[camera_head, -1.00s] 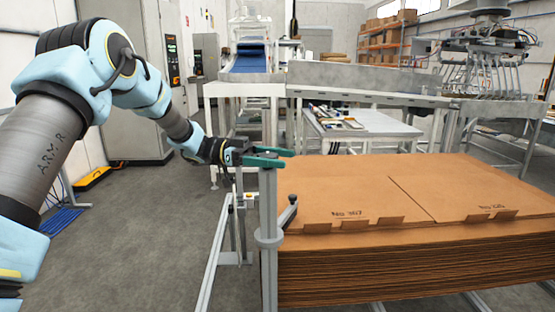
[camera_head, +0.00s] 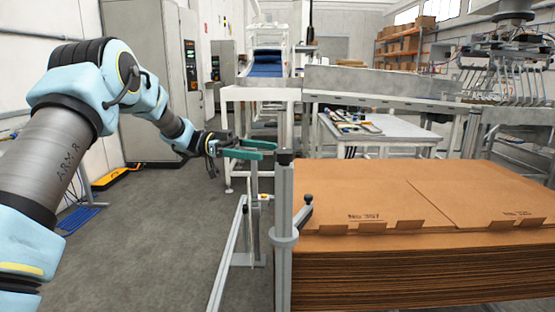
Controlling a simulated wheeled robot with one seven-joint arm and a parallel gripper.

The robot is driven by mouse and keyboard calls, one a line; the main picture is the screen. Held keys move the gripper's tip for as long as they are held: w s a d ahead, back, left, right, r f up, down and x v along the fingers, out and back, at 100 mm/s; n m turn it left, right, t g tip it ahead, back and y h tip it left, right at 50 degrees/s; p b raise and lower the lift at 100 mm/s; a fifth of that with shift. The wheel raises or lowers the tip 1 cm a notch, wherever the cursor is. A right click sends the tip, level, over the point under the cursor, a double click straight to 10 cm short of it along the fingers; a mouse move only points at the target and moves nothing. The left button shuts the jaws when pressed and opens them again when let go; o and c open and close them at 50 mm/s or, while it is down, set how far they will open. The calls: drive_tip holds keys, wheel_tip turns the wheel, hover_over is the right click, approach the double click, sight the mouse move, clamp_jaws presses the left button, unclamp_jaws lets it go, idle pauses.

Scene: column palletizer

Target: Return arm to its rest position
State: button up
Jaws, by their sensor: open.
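My gripper (camera_head: 262,150) has green fingers and is at the end of my light blue and grey arm, which reaches in from the left. The fingers are apart with nothing between them. They are in the air in front of the conveyor frame. In the picture they lie just left of the top of a grey metal post (camera_head: 284,200). I cannot tell the exact gap to the post.
A large stack of flat cardboard sheets (camera_head: 390,265) fills the lower right, behind the post. A white table (camera_head: 380,138) with small items and a conveyor (camera_head: 265,80) stand beyond. Grey cabinets (camera_head: 155,90) are at the back left.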

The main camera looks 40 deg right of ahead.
drive_tip(key=shift+v, duration=0.8)
drive_tip(key=shift+r, duration=0.1)
